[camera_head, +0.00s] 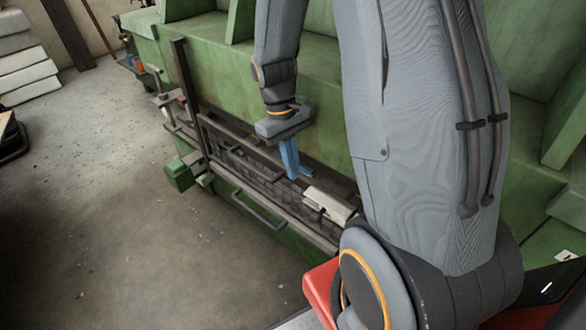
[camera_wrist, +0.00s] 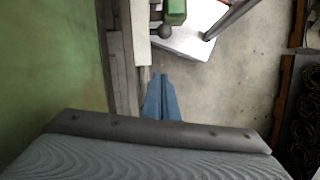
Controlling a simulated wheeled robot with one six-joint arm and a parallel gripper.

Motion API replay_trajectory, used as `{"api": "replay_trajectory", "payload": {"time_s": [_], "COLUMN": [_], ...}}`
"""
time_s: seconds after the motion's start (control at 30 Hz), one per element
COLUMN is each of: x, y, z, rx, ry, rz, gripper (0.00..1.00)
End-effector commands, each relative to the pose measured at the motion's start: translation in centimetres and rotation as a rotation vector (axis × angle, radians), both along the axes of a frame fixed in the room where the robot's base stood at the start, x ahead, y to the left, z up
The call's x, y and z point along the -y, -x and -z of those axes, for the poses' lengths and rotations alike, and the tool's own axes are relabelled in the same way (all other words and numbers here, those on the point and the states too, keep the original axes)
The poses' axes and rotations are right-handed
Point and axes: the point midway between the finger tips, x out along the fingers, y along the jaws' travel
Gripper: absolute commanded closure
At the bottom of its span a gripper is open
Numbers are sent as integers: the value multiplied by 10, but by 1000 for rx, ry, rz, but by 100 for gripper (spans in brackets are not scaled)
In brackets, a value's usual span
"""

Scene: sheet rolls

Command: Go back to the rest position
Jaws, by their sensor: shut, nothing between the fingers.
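My gripper (camera_head: 293,160) has blue fingers that are shut together with nothing between them. In the head view it points down over the dark slotted bed of the green machine (camera_head: 215,72), on the side nearer the open floor. In the wrist view my gripper (camera_wrist: 161,88) shows at the middle, its fingertips close beside the machine's grey front edge. The large grey links of my own arm cover much of the right half of the head view and hide part of the machine.
A metal handle bar (camera_head: 257,210) runs along the machine's front. A pale block (camera_head: 330,204) sits on the bed to the right of my gripper. Dark coils (camera_wrist: 301,115) stand at the right in the wrist view. The concrete floor (camera_head: 120,190) at left is clear.

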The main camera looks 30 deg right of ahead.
Motion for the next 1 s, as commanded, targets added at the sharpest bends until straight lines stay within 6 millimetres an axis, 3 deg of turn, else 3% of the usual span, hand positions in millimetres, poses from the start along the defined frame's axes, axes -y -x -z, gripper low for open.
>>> {"api": "replay_trajectory", "payload": {"time_s": [0.37,0.7,1.0], "x": [-4,-49,-67], "y": [2,35,59], "z": [-5,-56,-76], "rx": [16,224,337], "ry": [1,-13,-33], "rz": [7,117,188], "gripper": [100,100,100]}}
